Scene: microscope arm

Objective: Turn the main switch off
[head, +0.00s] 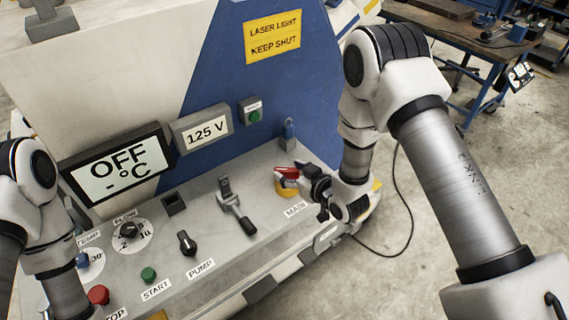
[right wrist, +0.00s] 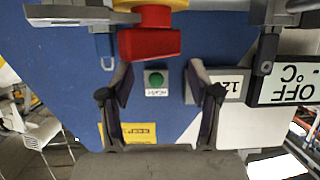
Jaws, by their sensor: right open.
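The main switch (head: 287,174) has a red handle on a yellow base, at the right end of the grey console above the MAIN label (head: 296,210). In the right wrist view the red handle (right wrist: 150,43) shows large at the top, with the yellow base partly cut off. My right gripper (head: 308,184) is close beside the switch on its right. In the right wrist view its two fingers (right wrist: 158,80) are spread, with the red handle near the gap; I cannot tell whether they touch it. My left arm shows at the left edge, but its gripper does not.
A blue padlock (head: 289,128) hangs just behind the switch. A grey lever (head: 236,204) stands to its left, with the black pump knob (head: 187,243) beyond. Displays read OFF (head: 115,168) and 125 V (head: 206,132). A cable lies on the open floor at right.

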